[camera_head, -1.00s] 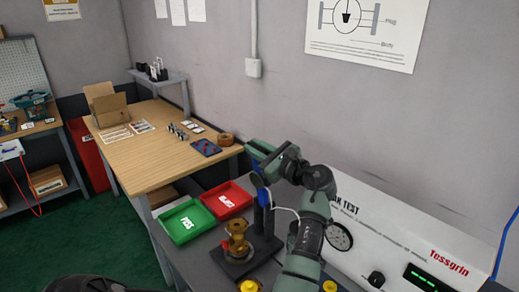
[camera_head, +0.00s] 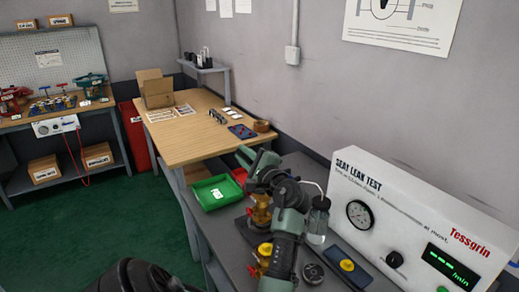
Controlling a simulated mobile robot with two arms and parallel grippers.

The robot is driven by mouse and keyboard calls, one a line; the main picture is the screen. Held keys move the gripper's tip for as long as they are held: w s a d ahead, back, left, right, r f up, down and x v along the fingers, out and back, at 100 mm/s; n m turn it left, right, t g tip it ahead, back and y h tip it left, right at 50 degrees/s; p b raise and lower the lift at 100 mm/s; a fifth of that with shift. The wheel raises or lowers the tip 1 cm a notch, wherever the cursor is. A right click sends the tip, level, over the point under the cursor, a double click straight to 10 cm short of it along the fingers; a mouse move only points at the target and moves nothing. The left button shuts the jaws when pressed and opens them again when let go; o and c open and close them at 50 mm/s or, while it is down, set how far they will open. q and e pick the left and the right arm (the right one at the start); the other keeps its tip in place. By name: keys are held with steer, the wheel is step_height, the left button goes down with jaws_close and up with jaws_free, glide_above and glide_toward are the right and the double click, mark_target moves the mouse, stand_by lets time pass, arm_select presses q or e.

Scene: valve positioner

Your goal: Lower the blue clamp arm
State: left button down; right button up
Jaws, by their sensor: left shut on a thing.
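My left gripper (camera_head: 252,160) is above the test bench, its arm coming up from the bottom of the head view. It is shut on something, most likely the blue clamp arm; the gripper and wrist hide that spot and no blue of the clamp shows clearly. A brass valve (camera_head: 261,213) stands upright on a dark base just below the gripper, partly covered by my arm. My right gripper is not in view.
A green tray (camera_head: 213,193) and a mostly hidden red tray (camera_head: 240,174) lie beyond the valve. A clear bottle (camera_head: 317,224) and the white Seat Leak Test box (camera_head: 410,218) stand to the right. A wooden table (camera_head: 190,140) is behind.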

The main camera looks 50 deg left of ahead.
arm_select(q)
steer(key=s+f+n+b, duration=0.2)
steer(key=f+b, duration=0.3)
steer(key=f, duration=0.2)
steer(key=s+f+n+b, duration=0.3)
steer(key=f+b, duration=0.2)
steer(key=f, duration=0.2)
steer(key=shift+a+f+b, duration=0.3)
steer(key=shift+a+b, duration=0.05)
steer(key=c, duration=1.4)
jaws_free()
steer(key=shift+f, duration=0.1)
steer(key=shift+o, duration=0.2)
steer(key=shift+a+f, duration=0.15)
steer(key=shift+a, duration=0.05)
steer(key=shift+d, duration=0.1)
